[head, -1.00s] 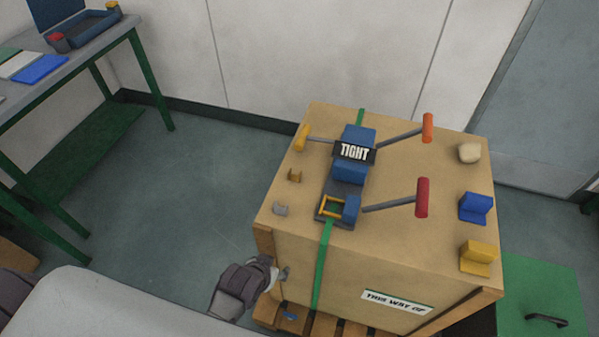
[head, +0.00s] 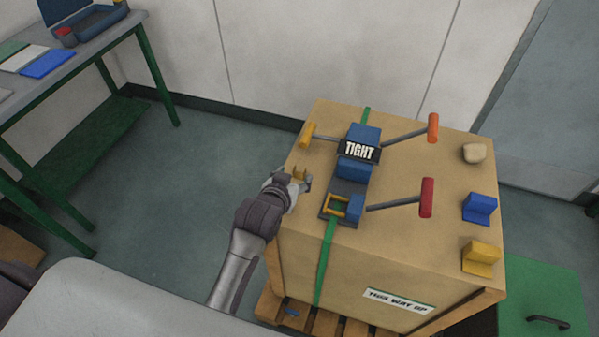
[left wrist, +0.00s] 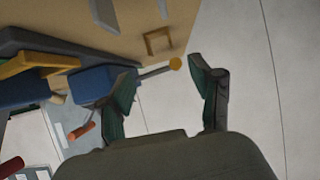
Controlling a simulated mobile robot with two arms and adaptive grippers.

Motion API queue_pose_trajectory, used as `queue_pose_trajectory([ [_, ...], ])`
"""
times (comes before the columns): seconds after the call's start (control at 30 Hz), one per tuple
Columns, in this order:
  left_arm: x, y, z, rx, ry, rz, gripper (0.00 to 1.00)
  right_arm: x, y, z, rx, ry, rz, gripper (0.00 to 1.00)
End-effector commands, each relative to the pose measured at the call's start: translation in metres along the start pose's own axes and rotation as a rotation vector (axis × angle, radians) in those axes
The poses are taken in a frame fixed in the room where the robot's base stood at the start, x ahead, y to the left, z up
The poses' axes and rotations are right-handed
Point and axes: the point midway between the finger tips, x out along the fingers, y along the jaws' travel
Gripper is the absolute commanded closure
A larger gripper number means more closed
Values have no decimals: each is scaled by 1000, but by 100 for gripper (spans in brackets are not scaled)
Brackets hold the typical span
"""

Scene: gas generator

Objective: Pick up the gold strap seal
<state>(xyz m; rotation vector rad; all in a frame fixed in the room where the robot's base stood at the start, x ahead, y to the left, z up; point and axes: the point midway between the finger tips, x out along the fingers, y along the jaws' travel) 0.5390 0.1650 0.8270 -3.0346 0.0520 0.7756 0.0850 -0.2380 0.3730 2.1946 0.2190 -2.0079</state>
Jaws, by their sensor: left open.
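The gold strap seal (head: 299,172) is a small U-shaped clip on the left part of the wooden crate top (head: 400,240). It also shows as a brown clip in the left wrist view (left wrist: 158,41), in front of the fingers. My left gripper (head: 298,183) is over the crate's left edge, its fingers close beside the seal and partly covering it. My right gripper is not in view.
A blue tensioner marked TIGHT (head: 355,165), its yellow-ended lever (head: 308,134) and a green strap (head: 325,260) lie close to the right. Blue (head: 479,208) and yellow (head: 480,257) brackets sit at the crate's right side.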

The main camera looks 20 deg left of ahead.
Motion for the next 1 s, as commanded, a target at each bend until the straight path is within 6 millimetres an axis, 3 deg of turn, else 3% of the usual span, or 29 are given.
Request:
queue_pose_trajectory([
  [0.17,12,-1,1,-1,-1,0,35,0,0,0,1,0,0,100],
  [0.5,56,-4,8,-1,0,0,35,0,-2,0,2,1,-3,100],
  [0.77,59,-4,8,-1,-1,0,35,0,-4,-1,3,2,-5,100],
  [1.0,59,-4,8,-1,-1,0,72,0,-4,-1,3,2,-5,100],
])
